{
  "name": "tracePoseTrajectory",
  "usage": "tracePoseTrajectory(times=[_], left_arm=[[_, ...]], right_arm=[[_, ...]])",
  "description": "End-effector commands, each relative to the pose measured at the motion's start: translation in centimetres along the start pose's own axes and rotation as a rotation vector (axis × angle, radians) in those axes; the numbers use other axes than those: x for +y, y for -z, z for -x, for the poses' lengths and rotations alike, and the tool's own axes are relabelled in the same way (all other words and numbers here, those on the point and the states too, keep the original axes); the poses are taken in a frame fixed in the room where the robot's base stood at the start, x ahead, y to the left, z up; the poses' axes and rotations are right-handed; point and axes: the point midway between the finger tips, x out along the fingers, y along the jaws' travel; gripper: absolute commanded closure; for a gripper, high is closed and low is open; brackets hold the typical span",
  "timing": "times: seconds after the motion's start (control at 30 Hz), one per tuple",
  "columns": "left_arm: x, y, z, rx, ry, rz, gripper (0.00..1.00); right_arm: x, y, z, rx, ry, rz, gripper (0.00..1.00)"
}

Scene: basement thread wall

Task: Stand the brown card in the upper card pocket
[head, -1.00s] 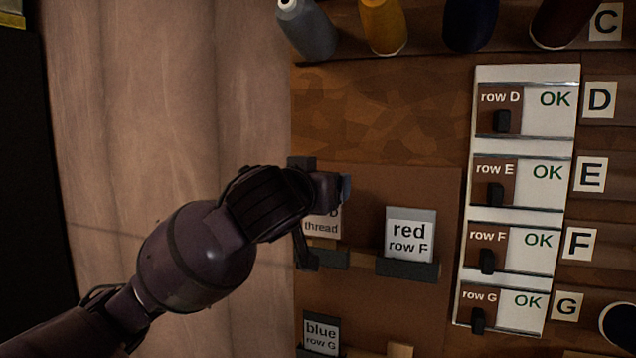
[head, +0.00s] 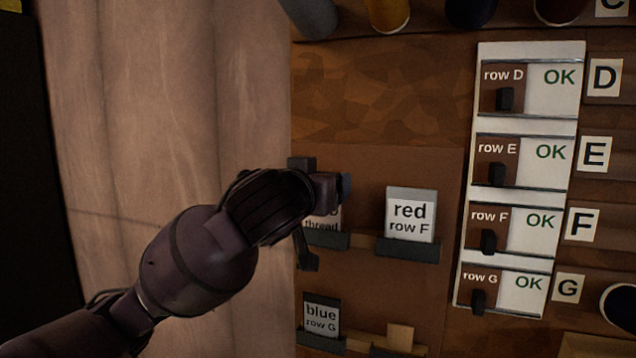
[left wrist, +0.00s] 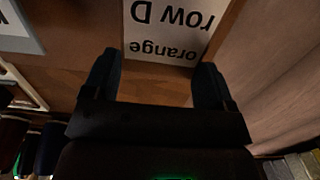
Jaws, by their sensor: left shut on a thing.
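The brown card (head: 330,217) has a white label; "thread" reads under my gripper in the head view, and "orange row D" shows upside down in the left wrist view (left wrist: 170,30). My left gripper (head: 312,205) is shut on the card's upper end, its fingers on either side in the left wrist view (left wrist: 158,88). The upper card pocket (head: 326,240) is a dark ledge on the board, directly below the card. The card's lower edge meets the pocket's rim in the picture; I cannot tell how deep it sits. My right gripper is out of view.
A grey "red row F" card (head: 410,212) stands in a dark pocket (head: 408,249) close to the right. A "blue row G" card (head: 321,318) stands below. A white panel of row sliders (head: 518,180) is further right. Thread spools (head: 388,12) are above.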

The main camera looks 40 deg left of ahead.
Motion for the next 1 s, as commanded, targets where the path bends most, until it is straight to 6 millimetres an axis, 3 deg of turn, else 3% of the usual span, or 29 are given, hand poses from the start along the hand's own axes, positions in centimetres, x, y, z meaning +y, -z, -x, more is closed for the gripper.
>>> tracePoseTrajectory(times=[0.47, 0.97, 1.0], left_arm=[[0.0, 0.0, -0.1, -0.001, 0.000, 0.000, 0.33], [0.0, -0.6, -0.1, 0.000, 0.000, 0.000, 0.33], [0.0, -0.6, -0.1, 0.000, 0.000, 0.000, 0.18]], right_arm=[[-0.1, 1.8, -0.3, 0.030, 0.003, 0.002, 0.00], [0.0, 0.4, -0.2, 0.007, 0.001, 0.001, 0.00], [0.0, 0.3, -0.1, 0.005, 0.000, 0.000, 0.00]])
